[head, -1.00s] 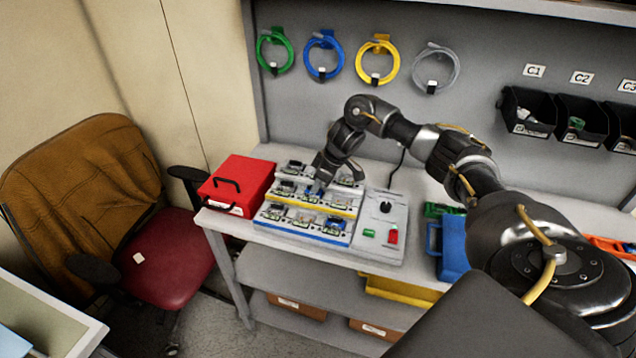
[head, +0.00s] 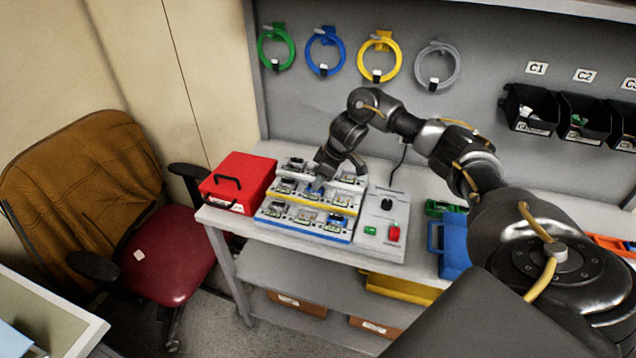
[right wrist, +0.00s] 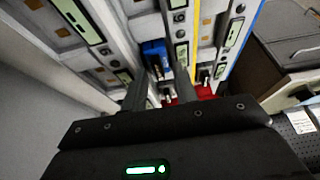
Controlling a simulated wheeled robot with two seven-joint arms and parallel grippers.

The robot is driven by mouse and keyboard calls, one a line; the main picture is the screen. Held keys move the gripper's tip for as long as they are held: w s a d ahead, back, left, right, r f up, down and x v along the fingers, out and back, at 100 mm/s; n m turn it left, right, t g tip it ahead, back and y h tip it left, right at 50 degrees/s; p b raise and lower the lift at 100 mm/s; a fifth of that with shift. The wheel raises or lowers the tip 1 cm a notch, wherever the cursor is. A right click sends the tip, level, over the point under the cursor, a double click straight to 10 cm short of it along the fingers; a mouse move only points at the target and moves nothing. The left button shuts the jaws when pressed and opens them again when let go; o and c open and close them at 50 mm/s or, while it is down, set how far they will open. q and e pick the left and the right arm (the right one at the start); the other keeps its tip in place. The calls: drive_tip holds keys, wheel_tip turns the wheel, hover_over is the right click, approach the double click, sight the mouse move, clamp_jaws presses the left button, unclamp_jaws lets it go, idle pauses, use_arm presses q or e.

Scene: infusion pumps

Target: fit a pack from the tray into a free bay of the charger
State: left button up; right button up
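The charger (head: 304,235) is a stepped rack with grey, yellow and blue edges on the bench. Its rows of bays hold several small packs, some with blue parts. I see nothing clearly clamped, and contact with the pack cannot be told. No separate tray of packs can be made out. My left gripper is out of view.
A red case (head: 240,182) stands close left of the rack. A grey control box (head: 384,225) with a black knob and green and red parts adjoins it on the right. A blue bin (head: 449,246) is farther right. A chair (head: 140,220) stands left of the bench.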

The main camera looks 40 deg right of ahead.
drive_tip(key=v, duration=0.9)
drive_tip(key=shift+r+p, duration=0.3)
drive_tip(key=shift+p, duration=0.05)
drive_tip(key=shift+s+d, duration=0.1)
drive_tip(key=shift+s, duration=0.05)
